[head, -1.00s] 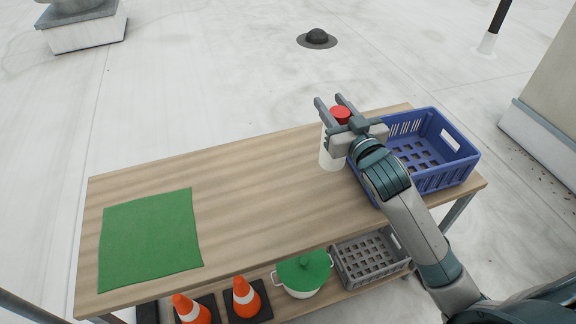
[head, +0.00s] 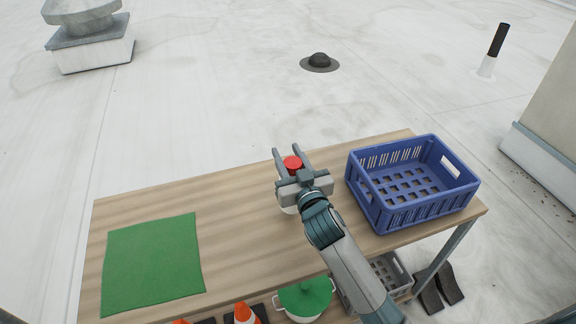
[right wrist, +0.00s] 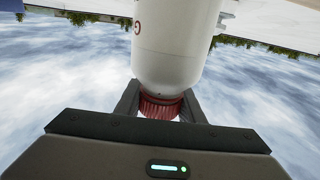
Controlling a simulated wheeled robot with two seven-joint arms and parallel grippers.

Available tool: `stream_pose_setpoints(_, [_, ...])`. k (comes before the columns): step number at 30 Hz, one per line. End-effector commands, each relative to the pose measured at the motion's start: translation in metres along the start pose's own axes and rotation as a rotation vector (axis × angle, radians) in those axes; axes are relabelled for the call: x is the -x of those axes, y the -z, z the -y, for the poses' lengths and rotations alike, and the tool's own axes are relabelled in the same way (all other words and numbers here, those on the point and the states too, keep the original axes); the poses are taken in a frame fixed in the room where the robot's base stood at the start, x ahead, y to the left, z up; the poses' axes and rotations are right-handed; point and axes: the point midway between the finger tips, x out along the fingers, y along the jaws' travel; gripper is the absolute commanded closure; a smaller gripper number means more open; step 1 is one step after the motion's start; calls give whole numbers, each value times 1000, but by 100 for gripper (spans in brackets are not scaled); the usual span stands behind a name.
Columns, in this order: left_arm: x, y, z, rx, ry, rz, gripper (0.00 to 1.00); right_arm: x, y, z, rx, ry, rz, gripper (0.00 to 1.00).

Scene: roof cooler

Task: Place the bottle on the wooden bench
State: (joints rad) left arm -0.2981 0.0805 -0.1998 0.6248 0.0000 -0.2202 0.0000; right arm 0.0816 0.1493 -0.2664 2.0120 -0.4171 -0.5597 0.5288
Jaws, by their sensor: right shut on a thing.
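The bottle is white with a red cap (head: 292,163). In the head view its body is mostly hidden behind my right gripper (head: 293,168). The right wrist view shows the white bottle (right wrist: 175,45) with the fingers of my right gripper (right wrist: 158,100) on both sides of its red cap. My right gripper is shut on the bottle. It is over the middle of the wooden bench (head: 240,205), left of the blue crate. I cannot tell whether the bottle's base touches the bench top. My left gripper is not in view.
An empty blue crate (head: 385,215) stands at the bench's right end. A green cloth (head: 150,265) lies at the left end. Bare wood lies between the cloth and my gripper. On the shelf below are a green-lidded pot (head: 305,298), an orange cone (head: 243,313) and a grey crate (head: 385,272).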

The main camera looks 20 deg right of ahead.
Motion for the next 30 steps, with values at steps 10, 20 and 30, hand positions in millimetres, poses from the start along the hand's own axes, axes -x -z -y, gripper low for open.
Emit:
stream_pose_setpoints(10, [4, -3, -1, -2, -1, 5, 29, 0, -18, 0, -1, -1, 3, 100])
stream_pose_setpoints(20, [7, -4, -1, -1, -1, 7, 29, 0, -39, 0, -1, 1, -2, 100])
stream_pose_setpoints(30, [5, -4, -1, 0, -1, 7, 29, 0, -42, 0, 0, 0, 0, 51])
